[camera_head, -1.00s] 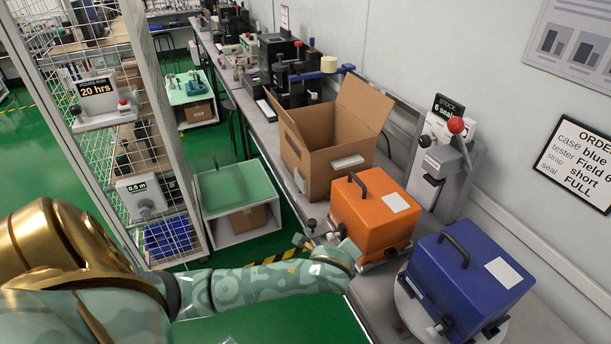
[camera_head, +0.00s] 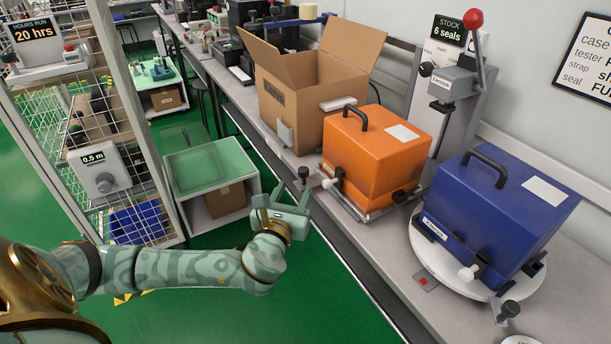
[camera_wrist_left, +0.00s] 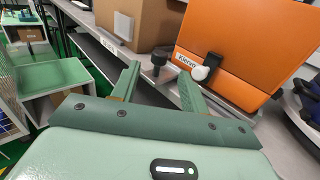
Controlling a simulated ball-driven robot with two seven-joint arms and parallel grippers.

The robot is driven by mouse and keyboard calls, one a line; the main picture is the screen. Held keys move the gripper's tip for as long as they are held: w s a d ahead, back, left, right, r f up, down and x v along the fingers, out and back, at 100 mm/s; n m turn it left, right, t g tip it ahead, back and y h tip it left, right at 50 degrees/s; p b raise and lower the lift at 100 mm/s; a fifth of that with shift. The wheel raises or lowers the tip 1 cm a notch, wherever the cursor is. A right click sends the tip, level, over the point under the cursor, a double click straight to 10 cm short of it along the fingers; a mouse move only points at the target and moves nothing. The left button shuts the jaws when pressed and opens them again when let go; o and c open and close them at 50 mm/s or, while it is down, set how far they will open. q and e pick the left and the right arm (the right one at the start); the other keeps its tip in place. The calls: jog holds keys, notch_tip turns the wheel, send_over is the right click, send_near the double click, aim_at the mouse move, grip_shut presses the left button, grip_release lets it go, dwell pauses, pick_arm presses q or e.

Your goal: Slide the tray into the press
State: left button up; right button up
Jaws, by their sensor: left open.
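The orange case (camera_head: 375,150) sits on a thin metal tray (camera_head: 372,213) on the bench. The tray has a dark knob (camera_head: 304,173) at its left front corner; it also shows in the wrist view (camera_wrist_left: 159,58). The press (camera_head: 452,85), a grey stand with a red-balled lever, stands behind the orange case. My left gripper (camera_head: 291,190) is open and empty at the bench's front edge. In the left wrist view its fingertips (camera_wrist_left: 158,75) point toward the knob, which appears between them; whether they touch it I cannot tell. My right gripper is not in view.
A blue case (camera_head: 505,205) sits on a round white turntable (camera_head: 428,258) to the right. An open cardboard box (camera_head: 300,115) stands left of the orange case. A wire rack (camera_head: 110,140) and a green-topped cart (camera_head: 207,165) stand left; floor is open between cart and bench.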

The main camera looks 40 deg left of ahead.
aim_at(302, 175)
pick_arm(q)
jog(key=b+x, duration=0.1)
jog(key=x, duration=0.1)
jog(key=b+x, duration=0.1)
jog(key=x, duration=0.2)
jog(key=b+x, duration=0.1)
jog(key=x, duration=0.1)
jog(key=shift+w+f, duration=0.15)
jog(key=shift+f, duration=0.15)
jog(key=shift+w+a+r, duration=0.25)
jog(key=shift+w+a, duration=0.05)
jog(key=shift+w, duration=0.3)
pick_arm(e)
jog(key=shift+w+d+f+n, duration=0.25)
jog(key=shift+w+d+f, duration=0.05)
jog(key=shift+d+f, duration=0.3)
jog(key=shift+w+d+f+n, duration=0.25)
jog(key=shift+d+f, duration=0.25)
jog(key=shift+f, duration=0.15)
